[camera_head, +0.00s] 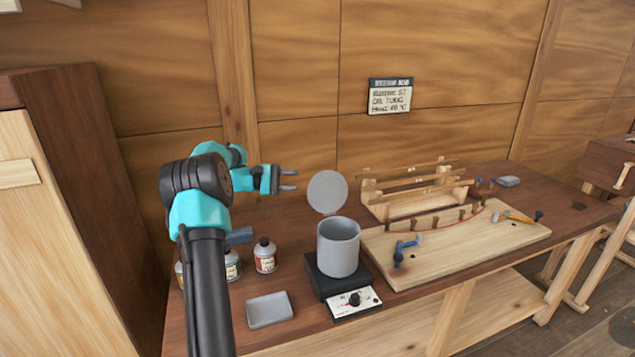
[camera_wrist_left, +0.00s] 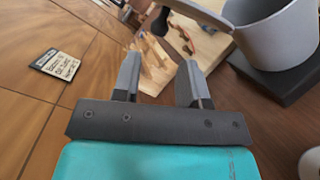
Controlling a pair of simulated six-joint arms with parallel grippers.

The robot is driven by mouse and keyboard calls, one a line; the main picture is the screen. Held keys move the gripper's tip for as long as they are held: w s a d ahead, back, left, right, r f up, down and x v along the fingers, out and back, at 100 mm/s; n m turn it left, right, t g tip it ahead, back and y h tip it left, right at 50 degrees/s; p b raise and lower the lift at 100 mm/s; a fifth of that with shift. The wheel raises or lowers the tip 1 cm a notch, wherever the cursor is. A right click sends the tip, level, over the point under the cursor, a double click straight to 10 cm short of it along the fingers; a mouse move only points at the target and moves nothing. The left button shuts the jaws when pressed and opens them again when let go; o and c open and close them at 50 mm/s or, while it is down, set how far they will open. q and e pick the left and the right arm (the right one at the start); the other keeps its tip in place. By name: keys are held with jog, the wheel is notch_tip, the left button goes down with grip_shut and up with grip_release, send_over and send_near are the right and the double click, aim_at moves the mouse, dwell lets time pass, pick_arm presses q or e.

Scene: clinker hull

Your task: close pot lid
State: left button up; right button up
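A grey pot (camera_head: 339,249) stands on a black hot plate (camera_head: 326,287) with a dial on its front. Its round grey lid (camera_head: 327,192) stands raised up at the pot's back edge, so the pot is open at the top. My left gripper (camera_head: 289,181) is open and empty, a little left of the lid and apart from it. In the left wrist view the open fingers (camera_wrist_left: 160,82) have nothing between them; the pot (camera_wrist_left: 277,35) is at the upper right, with part of the lid (camera_wrist_left: 195,10) at the top edge. My right gripper is not in view.
Small labelled bottles (camera_head: 265,255) and a grey tray (camera_head: 270,309) lie left of the hot plate. A wooden board with clamps (camera_head: 460,245) and a wooden rack (camera_head: 415,187) are to the right. A sign (camera_head: 390,96) hangs on the wall behind.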

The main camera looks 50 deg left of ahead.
aim_at(318, 181)
pick_arm(q)
jog(key=x, duration=0.8)
jog(key=shift+c, duration=0.3)
grip_shut()
